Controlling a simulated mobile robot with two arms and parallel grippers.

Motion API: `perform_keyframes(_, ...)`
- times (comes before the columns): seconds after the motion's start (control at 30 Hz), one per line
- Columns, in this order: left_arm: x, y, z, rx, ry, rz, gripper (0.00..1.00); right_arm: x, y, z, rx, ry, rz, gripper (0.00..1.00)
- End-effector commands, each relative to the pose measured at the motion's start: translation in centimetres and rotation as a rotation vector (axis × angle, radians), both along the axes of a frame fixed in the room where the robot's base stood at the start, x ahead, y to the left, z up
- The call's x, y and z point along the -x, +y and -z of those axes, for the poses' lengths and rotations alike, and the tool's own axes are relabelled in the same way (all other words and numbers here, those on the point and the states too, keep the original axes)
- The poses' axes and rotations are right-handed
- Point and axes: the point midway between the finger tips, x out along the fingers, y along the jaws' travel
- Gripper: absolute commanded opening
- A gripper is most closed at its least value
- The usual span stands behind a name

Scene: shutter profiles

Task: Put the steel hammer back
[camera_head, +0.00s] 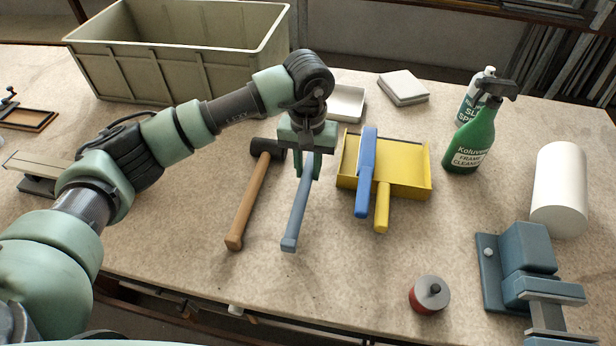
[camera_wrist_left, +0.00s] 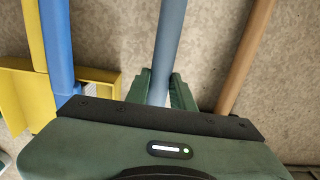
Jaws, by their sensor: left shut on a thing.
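The steel hammer shows a blue-grey handle (camera_head: 296,218) that points toward the front of the bench; its head is hidden behind my left gripper. My left gripper (camera_head: 308,170) comes down from above and is shut on the handle near its far end. In the left wrist view the handle (camera_wrist_left: 169,45) runs between the two green fingers (camera_wrist_left: 166,92). I cannot tell whether the hammer rests on the bench or is slightly raised. My right gripper is not in view.
A wooden-handled mallet (camera_head: 247,200) lies just left of the hammer. A yellow dustpan (camera_head: 410,170) with a blue-handled brush (camera_head: 365,175) lies close to its right. A large bin (camera_head: 180,65) stands behind. A green spray bottle (camera_head: 473,138), white roll (camera_head: 559,190) and blue vise (camera_head: 525,262) stand right.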

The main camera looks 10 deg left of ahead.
Motion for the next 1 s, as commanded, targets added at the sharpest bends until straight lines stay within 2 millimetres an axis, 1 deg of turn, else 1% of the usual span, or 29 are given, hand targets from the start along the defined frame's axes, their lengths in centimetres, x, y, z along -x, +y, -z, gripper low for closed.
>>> perform_keyframes(0.17,0.0,0.0,0.9,0.001,0.0,0.0,0.0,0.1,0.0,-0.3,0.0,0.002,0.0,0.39)
perform_keyframes(0.4,0.0,0.0,4.2,0.0,0.002,0.0,0.0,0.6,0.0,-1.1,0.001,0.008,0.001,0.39)
perform_keyframes(0.43,0.0,0.0,4.4,0.0,0.0,0.0,0.0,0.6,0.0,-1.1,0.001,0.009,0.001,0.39)
perform_keyframes(0.67,-0.1,0.0,4.6,0.001,-0.003,0.001,0.0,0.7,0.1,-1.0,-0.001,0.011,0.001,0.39)
perform_keyframes(0.8,-0.1,0.0,5.0,0.0,-0.003,0.001,0.0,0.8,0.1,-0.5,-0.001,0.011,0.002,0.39)
perform_keyframes(0.83,0.0,0.0,5.0,-0.001,0.0,0.001,0.29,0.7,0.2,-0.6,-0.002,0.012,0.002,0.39)
perform_keyframes(0.9,0.0,0.0,4.9,-0.001,0.0,0.001,0.45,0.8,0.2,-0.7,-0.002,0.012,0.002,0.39)
perform_keyframes(1.0,0.0,0.0,4.9,-0.001,0.0,0.0,0.45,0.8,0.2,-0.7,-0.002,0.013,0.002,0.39)
